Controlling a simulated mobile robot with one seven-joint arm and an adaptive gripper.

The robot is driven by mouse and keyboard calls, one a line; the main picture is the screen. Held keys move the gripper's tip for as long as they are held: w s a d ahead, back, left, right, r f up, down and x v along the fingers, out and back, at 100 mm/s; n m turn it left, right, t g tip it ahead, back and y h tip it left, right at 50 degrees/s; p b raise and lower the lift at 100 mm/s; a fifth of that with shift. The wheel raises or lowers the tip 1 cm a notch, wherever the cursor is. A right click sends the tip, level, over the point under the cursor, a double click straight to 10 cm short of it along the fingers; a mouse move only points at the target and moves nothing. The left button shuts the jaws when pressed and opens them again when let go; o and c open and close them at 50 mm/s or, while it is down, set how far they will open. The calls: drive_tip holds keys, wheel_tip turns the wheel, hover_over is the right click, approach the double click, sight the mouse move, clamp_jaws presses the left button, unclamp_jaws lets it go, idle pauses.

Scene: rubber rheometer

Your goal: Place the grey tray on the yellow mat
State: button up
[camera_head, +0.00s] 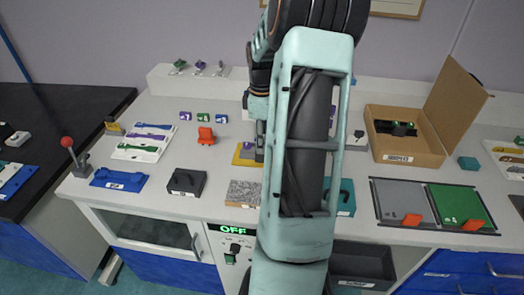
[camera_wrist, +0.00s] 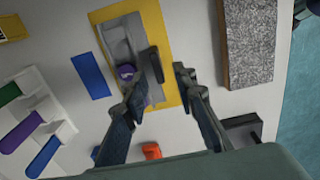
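The yellow mat (camera_wrist: 165,45) lies on the bench, and its left part also shows in the head view (camera_head: 239,158). The grey tray (camera_wrist: 117,38) lies over the mat in the wrist view, with yellow showing around its edges. It bears a black upright handle (camera_wrist: 154,64) and a round purple piece (camera_wrist: 126,72). My gripper (camera_wrist: 161,78) is open, with its fingertips apart on either side of the handle's near end. I cannot tell whether either finger touches it. In the head view my arm hides the gripper and most of the tray.
A speckled grey block (camera_head: 243,193) stands in front of the mat. An orange piece (camera_head: 206,138) and a white rack (camera_head: 137,153) are to the left. An open cardboard box (camera_head: 408,148) and grey and green mats (camera_head: 455,203) are to the right.

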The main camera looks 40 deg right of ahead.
wheel_tip(320, 180, up, 7)
idle(0.3)
idle(0.5)
